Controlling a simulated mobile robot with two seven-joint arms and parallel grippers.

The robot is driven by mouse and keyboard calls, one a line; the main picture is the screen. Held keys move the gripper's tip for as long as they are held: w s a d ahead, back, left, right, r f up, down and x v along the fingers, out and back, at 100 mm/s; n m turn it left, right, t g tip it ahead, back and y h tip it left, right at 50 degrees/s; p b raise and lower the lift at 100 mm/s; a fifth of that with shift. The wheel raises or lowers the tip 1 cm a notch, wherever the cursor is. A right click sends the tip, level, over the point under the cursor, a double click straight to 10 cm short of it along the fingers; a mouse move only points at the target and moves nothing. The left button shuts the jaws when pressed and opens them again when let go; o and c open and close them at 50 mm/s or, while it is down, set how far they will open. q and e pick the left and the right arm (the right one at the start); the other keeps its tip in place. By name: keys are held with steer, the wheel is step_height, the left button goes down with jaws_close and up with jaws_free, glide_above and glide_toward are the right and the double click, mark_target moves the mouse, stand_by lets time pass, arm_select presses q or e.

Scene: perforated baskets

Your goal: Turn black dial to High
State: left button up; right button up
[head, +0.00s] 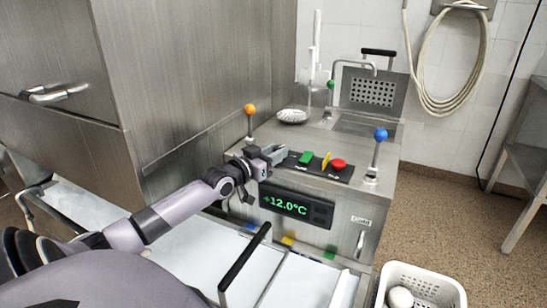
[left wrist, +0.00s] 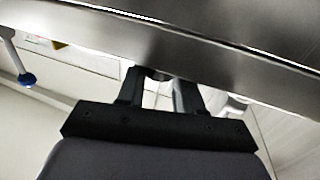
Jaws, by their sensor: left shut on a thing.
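The steel machine (head: 372,196) has a black panel with a green button (head: 306,157), a yellow switch (head: 326,160) and a red button (head: 338,164) on its top. My left gripper (head: 272,155) is at the machine's top front edge, left of the green button. In the left wrist view my left gripper (left wrist: 162,90) is shut on a small dark rounded part (left wrist: 157,74), probably the black dial, against the steel face. The dial does not show clearly in the head view, where the gripper covers that spot. Its High mark cannot be read. My right gripper is out of view.
A display (head: 287,205) reads +12.0°C. An orange-ball lever (head: 250,110) stands behind my left wrist, and a blue-ball lever (head: 380,135) stands right. A white perforated basket (head: 450,297) is on the floor at lower right. A steel cabinet (head: 190,70) blocks the left.

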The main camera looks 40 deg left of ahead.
arm_select(q)
steer(key=shift+r, duration=0.15)
steer(key=o, duration=1)
steer(key=shift+w, duration=0.1)
steer(key=shift+o, duration=0.2)
steer(key=shift+s, duration=0.2)
steer(key=s+p, duration=0.1)
steer(key=s, duration=0.5)
steer(key=shift+s+p, duration=0.4)
steer(key=shift+d, duration=0.15)
